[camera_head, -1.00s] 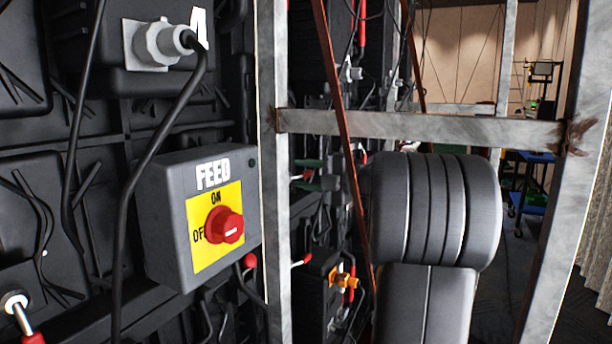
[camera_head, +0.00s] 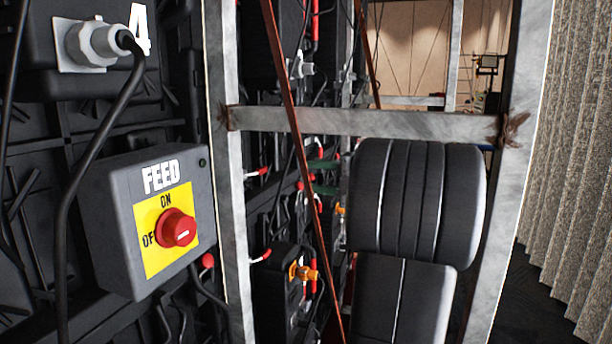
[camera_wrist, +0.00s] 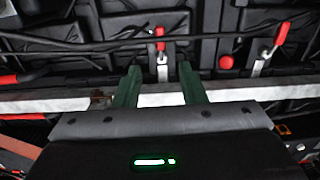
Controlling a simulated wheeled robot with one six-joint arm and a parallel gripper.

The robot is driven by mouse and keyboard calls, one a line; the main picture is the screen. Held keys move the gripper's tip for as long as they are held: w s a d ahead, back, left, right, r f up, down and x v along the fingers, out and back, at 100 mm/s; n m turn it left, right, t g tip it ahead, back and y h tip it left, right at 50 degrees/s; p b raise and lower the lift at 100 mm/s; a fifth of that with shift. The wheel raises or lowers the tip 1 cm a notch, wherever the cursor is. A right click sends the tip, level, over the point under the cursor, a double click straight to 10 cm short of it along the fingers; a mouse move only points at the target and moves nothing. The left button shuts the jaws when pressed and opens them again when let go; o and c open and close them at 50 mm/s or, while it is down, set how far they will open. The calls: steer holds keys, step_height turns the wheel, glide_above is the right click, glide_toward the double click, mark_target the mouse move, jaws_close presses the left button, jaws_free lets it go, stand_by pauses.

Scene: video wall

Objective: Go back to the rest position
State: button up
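My gripper (camera_wrist: 159,68) shows in the wrist view with its two dark green fingers apart and nothing between them. The fingers point toward the dark back panels of the video wall. A lever with a red handle (camera_wrist: 160,38) lies beyond the gap between the fingertips; I cannot tell how far. A small dark green shape shows behind the brown diagonal bar in the head view; I cannot tell for sure that it is a finger of mine.
A grey FEED box (camera_head: 128,235) with a red knob (camera_head: 177,230) on a yellow plate stands at the left. A metal frame (camera_head: 370,121) with posts crosses the view. Cables hang by the panels. A pleated curtain (camera_head: 575,150) is at the right, with dark floor beside it.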

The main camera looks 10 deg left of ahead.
mark_target(264, 171)
stand_by(0.3)
steer(key=a, duration=0.4)
steer(key=w+a, duration=0.1)
steer(key=a, duration=0.4)
steer(key=w+a+b, duration=0.1)
steer(key=a, duration=0.3)
steer(key=shift+a, duration=0.35)
steer(key=shift+d, duration=0.1)
steer(key=s+d+p, duration=0.1)
steer(key=s+d, duration=0.1)
steer(key=d, duration=1.1)
steer(key=a, duration=0.4)
steer(key=w+a, duration=0.1)
steer(key=a, duration=0.3)
steer(key=a+b, duration=0.1)
steer(key=a, duration=0.4)
steer(key=shift+w, duration=0.4)
steer(key=shift+a+m+p, duration=0.2)
steer(key=shift+m+p, duration=0.2)
steer(key=shift+p, duration=0.1)
steer(key=shift+d+f+m+p, duration=0.1)
steer(key=shift+f+m+p, duration=0.4)
steer(key=shift+m, duration=0.5)
